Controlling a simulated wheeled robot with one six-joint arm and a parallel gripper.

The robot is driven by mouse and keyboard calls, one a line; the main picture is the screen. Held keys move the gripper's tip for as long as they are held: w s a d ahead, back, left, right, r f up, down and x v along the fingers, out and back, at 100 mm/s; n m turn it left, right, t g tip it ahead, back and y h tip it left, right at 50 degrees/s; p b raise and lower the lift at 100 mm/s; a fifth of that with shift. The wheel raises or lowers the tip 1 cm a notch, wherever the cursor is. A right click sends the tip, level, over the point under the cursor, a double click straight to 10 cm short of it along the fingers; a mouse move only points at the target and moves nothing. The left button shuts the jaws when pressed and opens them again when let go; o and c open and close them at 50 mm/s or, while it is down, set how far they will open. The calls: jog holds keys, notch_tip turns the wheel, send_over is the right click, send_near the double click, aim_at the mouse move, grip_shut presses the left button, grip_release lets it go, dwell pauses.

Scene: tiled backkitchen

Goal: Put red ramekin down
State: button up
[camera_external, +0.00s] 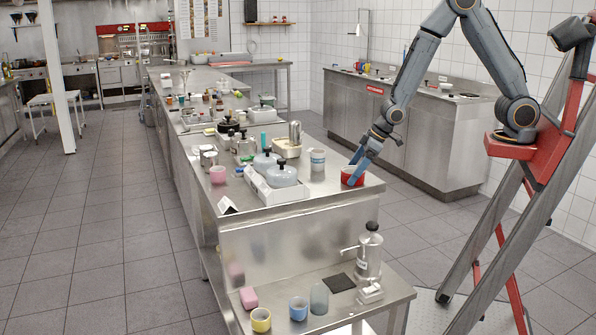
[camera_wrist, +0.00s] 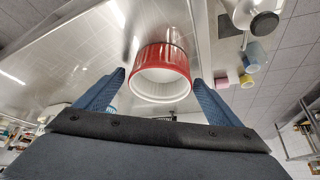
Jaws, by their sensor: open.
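The red ramekin (camera_external: 353,176) stands upright on the steel counter (camera_external: 330,192), close to its near right corner. My gripper (camera_external: 356,167) reaches down to it from above, its blue fingers at the ramekin. In the wrist view the ramekin (camera_wrist: 163,60) shows its ribbed red side and white inside. The two fingers of my gripper (camera_wrist: 158,77) are spread, one on each side of it, with a visible gap on both sides.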

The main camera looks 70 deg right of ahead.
jog(key=p+v, duration=0.5)
jog(key=v, duration=0.7)
jog(key=s+d+r+m+g+h, duration=0.1)
jog(key=s+d+r+m+g, duration=0.2)
jog(key=s+d, duration=0.8)
jog(key=shift+s+d+h, duration=0.3)
jog(key=shift+s+h, duration=0.1)
jog(key=shift+s, duration=0.7)
jog(key=shift+r, duration=0.1)
notch_tip(320, 180, down, 9)
jog(key=g+b, duration=0.1)
jog(key=b, duration=0.7)
jog(key=shift+w+r, duration=0.1)
jog(key=shift+w, duration=0.05)
